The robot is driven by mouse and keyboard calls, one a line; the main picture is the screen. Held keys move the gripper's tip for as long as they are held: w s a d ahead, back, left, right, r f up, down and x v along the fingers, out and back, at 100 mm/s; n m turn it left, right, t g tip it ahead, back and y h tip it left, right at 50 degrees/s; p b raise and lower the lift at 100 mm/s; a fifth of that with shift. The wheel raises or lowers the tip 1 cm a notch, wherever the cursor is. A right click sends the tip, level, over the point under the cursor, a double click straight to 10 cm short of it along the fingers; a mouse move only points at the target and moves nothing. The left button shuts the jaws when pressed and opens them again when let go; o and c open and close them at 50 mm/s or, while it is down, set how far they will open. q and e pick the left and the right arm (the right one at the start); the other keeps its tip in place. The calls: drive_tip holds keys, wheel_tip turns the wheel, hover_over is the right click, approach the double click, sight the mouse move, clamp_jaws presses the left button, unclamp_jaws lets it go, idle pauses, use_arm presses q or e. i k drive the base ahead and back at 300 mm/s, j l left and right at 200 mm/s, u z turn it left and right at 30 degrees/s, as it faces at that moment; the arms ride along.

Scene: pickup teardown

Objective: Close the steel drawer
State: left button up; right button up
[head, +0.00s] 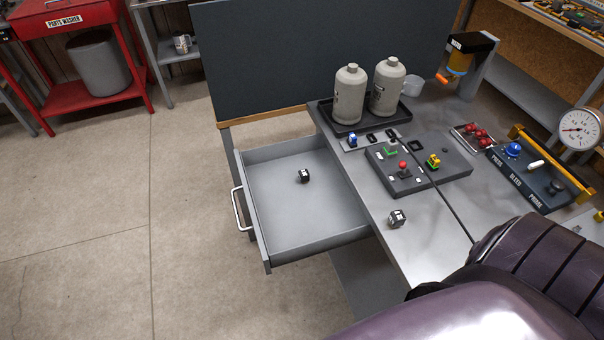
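The steel drawer (315,225) is pulled out to the left from under the grey workbench (420,260). Its bar handle (237,208) is on the front panel at the drawer's left end. A small dark cube-like part (304,176) lies inside on the drawer floor. Neither of my grippers shows in the head view. A large purple part at the bottom right, apparently mine, covers the near part of the bench.
Two grey bottles (349,95) stand in a black tray on the bench. A small metal nut-like part (397,218) lies near the bench edge. A dark panel (330,50) stands behind the drawer. The concrete floor (170,240) left of the handle is clear.

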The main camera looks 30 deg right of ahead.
sight(292, 220)
drive_tip(key=i+j+z, duration=0.15)
drive_tip(key=j+z, duration=0.15)
drive_tip(key=z, duration=0.15)
drive_tip(key=j+z, duration=0.35)
drive_tip(key=z, duration=0.15)
drive_tip(key=i+j, duration=0.05)
